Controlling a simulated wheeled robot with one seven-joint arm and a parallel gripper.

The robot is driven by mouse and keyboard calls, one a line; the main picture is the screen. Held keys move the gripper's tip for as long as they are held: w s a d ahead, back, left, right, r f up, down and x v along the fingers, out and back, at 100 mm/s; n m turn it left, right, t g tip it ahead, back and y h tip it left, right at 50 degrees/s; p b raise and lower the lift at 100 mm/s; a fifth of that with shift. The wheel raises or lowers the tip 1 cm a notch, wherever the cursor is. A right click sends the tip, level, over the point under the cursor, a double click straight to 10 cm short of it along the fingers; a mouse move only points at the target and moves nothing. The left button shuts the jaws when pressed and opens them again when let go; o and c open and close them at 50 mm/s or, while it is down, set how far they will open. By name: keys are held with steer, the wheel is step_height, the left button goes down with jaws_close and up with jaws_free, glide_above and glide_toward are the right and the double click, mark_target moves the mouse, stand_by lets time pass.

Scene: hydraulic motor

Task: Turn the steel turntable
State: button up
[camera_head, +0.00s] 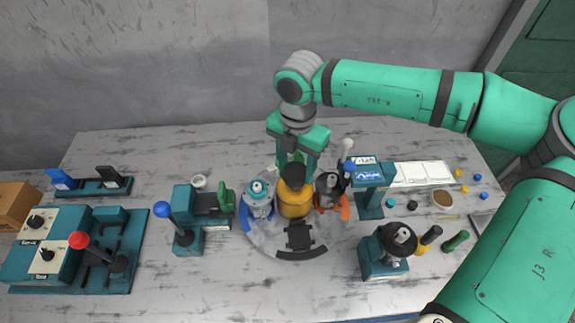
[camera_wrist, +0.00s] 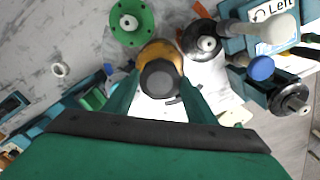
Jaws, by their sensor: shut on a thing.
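The steel turntable (camera_head: 268,238) is a round grey disc in the middle of the table, with blue, orange and black sections on its rim. A yellow cylinder with a black cap (camera_head: 295,203) stands on it, between a grey-and-teal part (camera_head: 258,203) and a black-and-grey part (camera_head: 327,192). My gripper (camera_head: 294,163) points down at the cylinder's capped top. In the wrist view, the cylinder (camera_wrist: 160,76) sits between the two fingers of my gripper (camera_wrist: 160,88), which appear shut on it. The contact is partly hidden by the cap and fingers.
Left of the turntable stands a teal unit with a blue-knobbed lever (camera_head: 162,210), then a red-knobbed lever (camera_head: 78,240). At right are a teal sign stand (camera_head: 370,178) and a teal base with a black wheel (camera_head: 398,240). The table front is mostly clear.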

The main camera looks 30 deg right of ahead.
steer(key=shift+r+m, duration=0.1)
steer(key=shift+m, duration=0.3)
stand_by(0.3)
steer(key=o, duration=1.5)
steer(key=shift+o, duration=0.2)
step_height(320, 180, up, 11)
steer(key=shift+s, duration=0.1)
steer(key=shift+f, duration=0.2)
